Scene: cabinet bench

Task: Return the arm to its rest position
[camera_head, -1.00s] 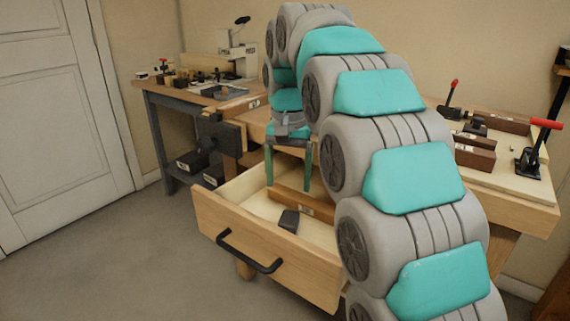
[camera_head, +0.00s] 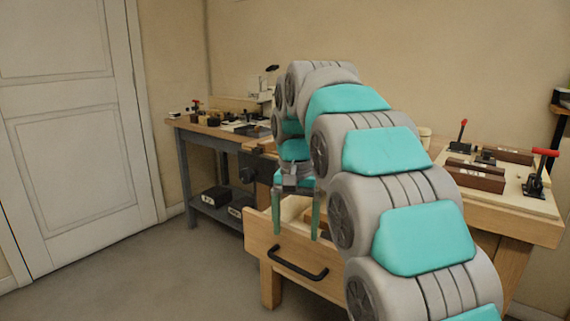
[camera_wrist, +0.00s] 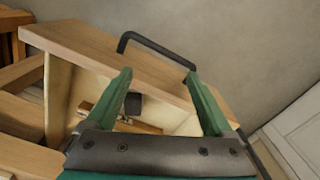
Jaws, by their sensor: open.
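My gripper (camera_head: 297,236) hangs with its two green fingers pointing down, spread apart with nothing between them. In the head view it overlaps the open drawer (camera_head: 292,258) of the wooden bench, near the drawer's front. In the wrist view the gripper (camera_wrist: 158,74) is over the drawer (camera_wrist: 85,42), with the drawer's black handle (camera_wrist: 155,47) beyond the fingertips. A dark block (camera_wrist: 132,104) and a brown wooden piece (camera_wrist: 135,126) lie inside the drawer. My arm hides part of the drawer and bench in the head view.
The bench top (camera_head: 470,205) at right carries red-handled clamps (camera_head: 541,170) and brown blocks (camera_head: 474,176). A second workbench (camera_head: 190,126) with small tools stands at back left, with a dark box (camera_head: 216,196) on its shelf. The floor (camera_head: 150,275) at left, before the white door (camera_head: 75,120), is clear.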

